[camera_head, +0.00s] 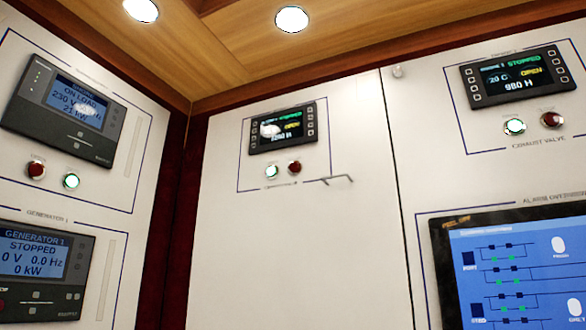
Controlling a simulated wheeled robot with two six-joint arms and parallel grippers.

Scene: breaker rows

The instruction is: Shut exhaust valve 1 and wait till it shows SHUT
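A second engine display (283,129) on the middle panel also reads STOPPED and OPEN, partly washed out by glare. It has a lit white-green button (271,171) and a dark red button (295,167) below; the label there is unreadable. Neither gripper is in view.
A generator display (75,105) at upper left reads ON LOAD. The Generator 1 display (35,255) below it reads STOPPED. A blue alarm screen (520,270) is at lower right. A small handle (337,180) sticks out from the middle panel.

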